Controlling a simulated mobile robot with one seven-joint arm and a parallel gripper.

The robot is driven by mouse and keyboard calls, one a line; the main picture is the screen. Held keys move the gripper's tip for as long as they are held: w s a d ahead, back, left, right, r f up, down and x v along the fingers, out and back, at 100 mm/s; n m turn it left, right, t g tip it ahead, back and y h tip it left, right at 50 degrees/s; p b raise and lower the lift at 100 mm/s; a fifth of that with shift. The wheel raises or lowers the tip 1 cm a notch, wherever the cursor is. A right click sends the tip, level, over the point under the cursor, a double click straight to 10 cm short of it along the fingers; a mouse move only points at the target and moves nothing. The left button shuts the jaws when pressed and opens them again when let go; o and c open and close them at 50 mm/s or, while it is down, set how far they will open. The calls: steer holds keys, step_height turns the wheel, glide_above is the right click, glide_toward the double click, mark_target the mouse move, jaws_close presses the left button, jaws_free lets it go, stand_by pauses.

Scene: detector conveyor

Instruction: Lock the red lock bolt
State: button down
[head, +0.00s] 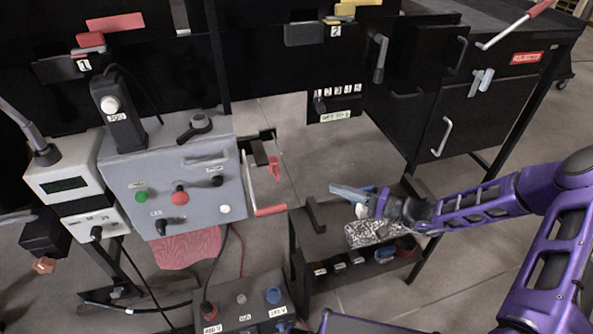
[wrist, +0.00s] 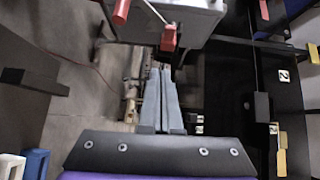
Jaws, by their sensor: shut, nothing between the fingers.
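A small red piece that looks like the red lock bolt (head: 275,168) sits at the right side of the grey control box (head: 185,165). It also shows in the wrist view (wrist: 168,38), just beyond my fingertips. A red-gripped lever (head: 270,210) hangs below it on a thin rod, and its red grip shows at the top of the wrist view (wrist: 121,10). My gripper (head: 334,189) is shut and empty, to the right of the bolt and apart from it in the head view. In the wrist view my gripper (wrist: 162,72) points toward the bolt. The bolt's exact position in its mount is too small to tell.
A low black stand (head: 330,240) with a speckled block (head: 372,233) is beneath my gripper. A black cabinet with handles (head: 480,110) is at the right. A switch box (head: 245,300) with cables stands at the bottom. Open floor shows between box and cabinet.

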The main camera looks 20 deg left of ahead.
steer(key=shift+w+d+r, duration=0.1)
steer(key=shift+w+r, duration=0.05)
steer(key=shift+r, duration=0.35)
glide_toward(277, 178)
steer(key=w+a, duration=0.3)
steer(key=w, duration=0.3)
steer(key=shift+s+a+f+y, duration=0.15)
steer(key=shift+s+a, duration=0.4)
steer(key=shift+a, duration=0.2)
steer(key=shift+s+a+f+y, duration=0.2)
steer(key=shift+s+a, duration=0.3)
steer(key=shift+a, duration=0.25)
steer(key=shift+s+a, duration=0.45)
steer(key=shift+a, duration=0.25)
steer(key=shift+s+a, duration=0.45)
steer(key=shift+a, duration=0.25)
